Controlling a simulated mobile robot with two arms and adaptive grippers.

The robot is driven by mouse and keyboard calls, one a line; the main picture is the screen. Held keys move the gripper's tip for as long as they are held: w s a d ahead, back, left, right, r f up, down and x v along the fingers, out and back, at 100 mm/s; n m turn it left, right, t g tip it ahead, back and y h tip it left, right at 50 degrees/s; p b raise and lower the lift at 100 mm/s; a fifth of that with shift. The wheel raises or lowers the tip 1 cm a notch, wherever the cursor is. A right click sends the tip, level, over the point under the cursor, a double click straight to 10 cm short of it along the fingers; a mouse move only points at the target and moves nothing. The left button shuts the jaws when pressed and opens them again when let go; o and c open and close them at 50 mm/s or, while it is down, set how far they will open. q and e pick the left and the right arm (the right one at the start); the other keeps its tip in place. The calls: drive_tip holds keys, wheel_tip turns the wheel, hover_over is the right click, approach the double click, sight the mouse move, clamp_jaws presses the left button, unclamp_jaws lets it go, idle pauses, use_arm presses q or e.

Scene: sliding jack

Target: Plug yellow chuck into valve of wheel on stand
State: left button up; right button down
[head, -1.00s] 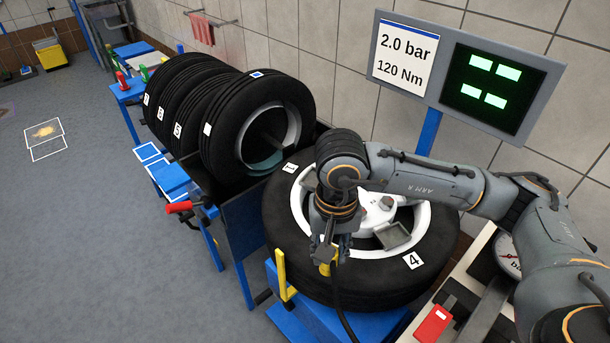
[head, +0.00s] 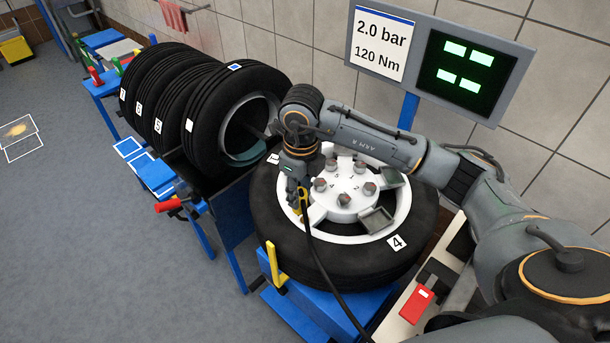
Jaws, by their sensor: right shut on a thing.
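The wheel on the stand (head: 410,262) lies flat, a black tyre around a white rim with several lug nuts on its hub (head: 345,188). My right gripper (head: 298,205) hangs over the left part of the rim. It is shut on the yellow chuck (head: 303,199), of which only a small part shows. A black hose (head: 332,270) runs from the chuck down over the tyre to the front. The valve cannot be made out; my gripper and wrist cover that part of the rim. My left gripper is not in view.
Several upright tyres (head: 205,110) stand in a rack at the left. A yellow post (head: 276,264) rises from the blue stand (head: 300,287) at the tyre's front left. A panel reading 2.0 bar (head: 382,46) stands behind. A red block (head: 416,306) lies at the front right.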

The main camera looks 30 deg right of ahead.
drive_tip(key=w+d+m, duration=0.1)
drive_tip(key=m, duration=0.3)
drive_tip(key=w+d+m+p, duration=0.1)
drive_tip(key=m, duration=0.4)
drive_tip(key=w+d+f+m+p, duration=0.1)
drive_tip(key=m, duration=0.3)
drive_tip(key=shift+m, duration=0.3)
drive_tip(key=shift+f+b, duration=2.2)
drive_tip(key=shift+f, duration=0.65)
drive_tip(key=shift+f+b, duration=1.35)
drive_tip(key=shift+f, duration=0.15)
